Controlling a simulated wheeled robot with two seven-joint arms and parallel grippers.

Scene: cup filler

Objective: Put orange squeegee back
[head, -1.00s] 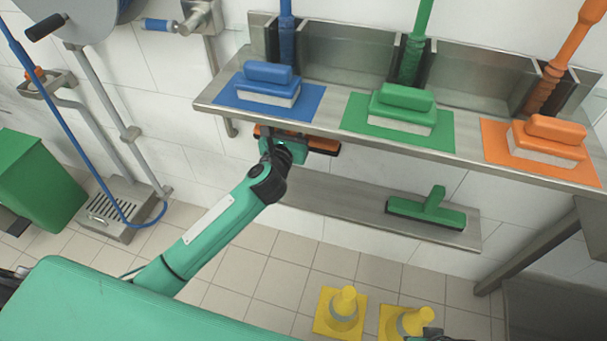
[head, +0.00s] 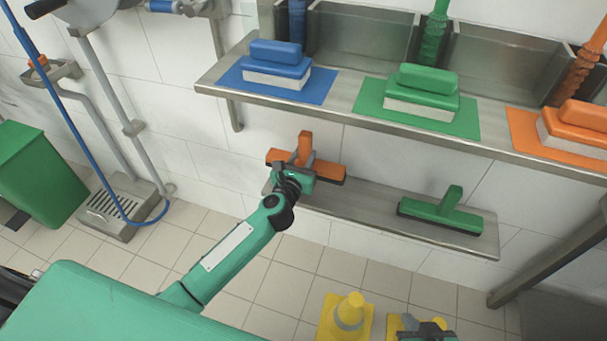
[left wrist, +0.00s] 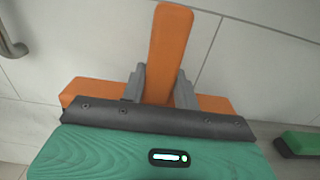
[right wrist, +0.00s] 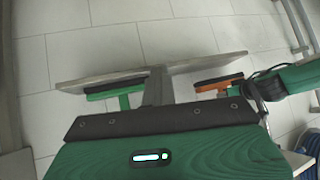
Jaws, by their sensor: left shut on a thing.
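The orange squeegee (head: 330,170) is at the left end of the lower shelf (head: 375,212), its handle pointing up. My left gripper (head: 303,172) is shut on its handle, and in the left wrist view the fingers (left wrist: 160,88) clasp the handle (left wrist: 170,45) from both sides. I cannot tell whether the squeegee touches the shelf. It also shows in the right wrist view (right wrist: 218,83). The green squeegee (head: 440,214) lies on the right part of the lower shelf. My right gripper (right wrist: 158,86) is shut and empty, low at the bottom of the head view.
The upper shelf (head: 345,105) juts out above, with blue (head: 277,66), green (head: 422,92) and orange (head: 578,128) brushes on coloured mats. The lower shelf is clear between the two squeegees.

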